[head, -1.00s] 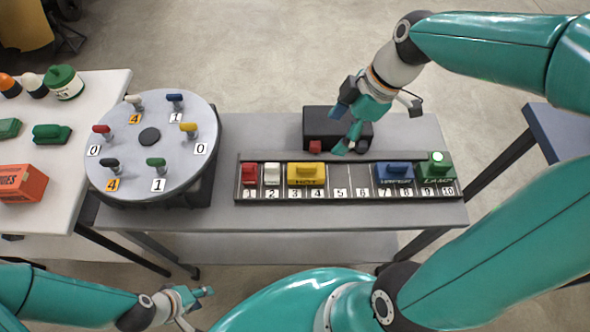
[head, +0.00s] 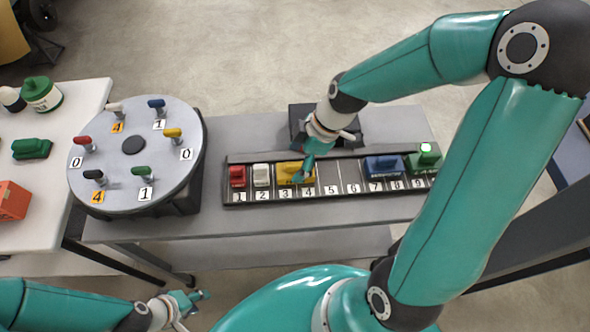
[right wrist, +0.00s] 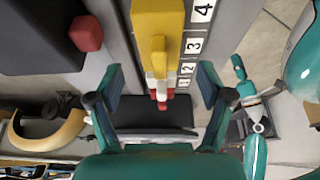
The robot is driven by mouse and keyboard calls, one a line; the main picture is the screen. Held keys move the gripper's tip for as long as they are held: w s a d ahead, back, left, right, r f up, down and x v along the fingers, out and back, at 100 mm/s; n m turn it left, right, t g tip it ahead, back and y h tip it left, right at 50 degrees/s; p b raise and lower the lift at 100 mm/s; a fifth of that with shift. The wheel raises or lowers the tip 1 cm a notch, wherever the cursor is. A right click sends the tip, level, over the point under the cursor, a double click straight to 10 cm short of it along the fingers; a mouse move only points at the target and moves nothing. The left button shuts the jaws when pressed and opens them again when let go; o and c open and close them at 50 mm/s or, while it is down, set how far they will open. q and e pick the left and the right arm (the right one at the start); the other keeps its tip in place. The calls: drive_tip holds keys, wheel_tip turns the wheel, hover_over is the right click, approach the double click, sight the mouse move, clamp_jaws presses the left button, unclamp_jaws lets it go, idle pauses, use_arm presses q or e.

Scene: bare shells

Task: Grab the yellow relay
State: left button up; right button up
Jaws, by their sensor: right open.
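The yellow relay (head: 287,170) sits in the numbered rail (head: 340,192) above labels 3 and 4, partly covered by my right gripper in the head view. It also shows in the right wrist view (right wrist: 157,25), with a raised ridge on top. My right gripper (head: 303,173) is over the relay, pointing down. In the right wrist view the right gripper (right wrist: 160,86) is open and empty, its fingers on either side of the line of the relay's ridge. My left gripper (head: 190,304) is low at the left, away from the table, with its fingers apart and nothing between them.
Red (head: 237,176) and white (head: 262,175) blocks stand left of the relay. Slots 5 and 6 are empty. Blue (head: 383,166) and green (head: 424,158) blocks stand right. A black box (head: 296,120) is behind the rail. A round dial (head: 150,170) with coloured levers is left.

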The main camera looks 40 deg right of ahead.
sight(295, 163)
drive_tip(key=shift+p+x, duration=0.3)
drive_tip(key=shift+x, duration=2)
drive_tip(key=shift+d, duration=0.15)
drive_tip(key=c, duration=1.3)
